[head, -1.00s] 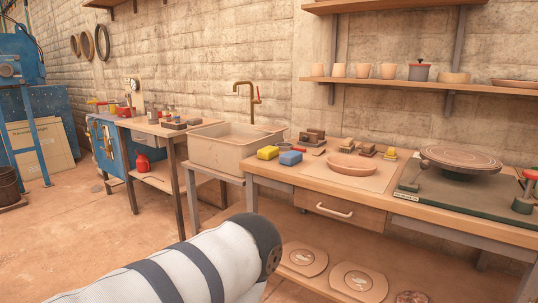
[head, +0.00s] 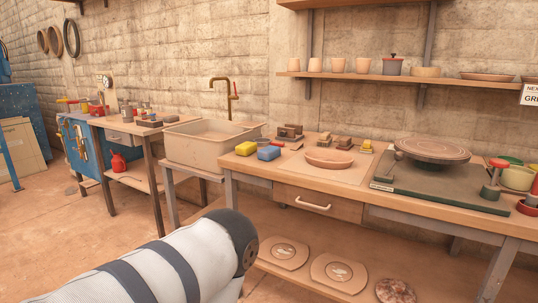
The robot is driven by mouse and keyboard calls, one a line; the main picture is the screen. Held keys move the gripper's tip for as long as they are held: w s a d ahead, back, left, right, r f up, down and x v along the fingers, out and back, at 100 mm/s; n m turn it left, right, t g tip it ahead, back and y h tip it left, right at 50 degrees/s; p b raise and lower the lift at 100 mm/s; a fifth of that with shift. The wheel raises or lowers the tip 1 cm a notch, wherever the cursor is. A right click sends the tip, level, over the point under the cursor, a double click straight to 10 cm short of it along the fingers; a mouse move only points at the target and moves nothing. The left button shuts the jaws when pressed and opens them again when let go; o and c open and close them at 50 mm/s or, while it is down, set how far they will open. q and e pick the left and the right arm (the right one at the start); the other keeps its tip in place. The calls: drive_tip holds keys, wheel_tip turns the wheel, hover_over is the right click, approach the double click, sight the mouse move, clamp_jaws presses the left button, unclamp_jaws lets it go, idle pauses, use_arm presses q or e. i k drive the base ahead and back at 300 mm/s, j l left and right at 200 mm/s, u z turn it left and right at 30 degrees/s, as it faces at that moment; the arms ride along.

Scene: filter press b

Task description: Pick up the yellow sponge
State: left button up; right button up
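The yellow sponge (head: 246,148) lies near the left end of the wooden workbench (head: 262,171), close to the sink. A blue sponge-like block (head: 269,153) lies just to its right. One of my arms, in a white sleeve with dark bands, comes in from the bottom left and ends in a dark round joint below the bench. Neither gripper shows in the head view, and nothing touches the yellow sponge.
A sink (head: 205,145) with a brass tap stands left of the bench. A clay dish (head: 329,158) and a turntable (head: 432,150) sit on the bench. A drawer handle (head: 313,204) faces the front. Round plates lie on the shelf below. Open floor lies at left.

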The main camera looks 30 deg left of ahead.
sight(247, 149)
drive_tip(key=u, duration=1.35)
drive_tip(key=i+j, duration=0.2)
drive_tip(key=i, duration=0.3)
drive_tip(key=i+j+z, duration=0.1)
drive_tip(key=i+j, duration=0.15)
drive_tip(key=i, duration=0.2)
drive_tip(key=i+j, duration=0.25)
drive_tip(key=i, duration=0.2)
drive_tip(key=i+j+z, duration=0.1)
drive_tip(key=i+j, duration=0.15)
drive_tip(key=i, duration=0.25)
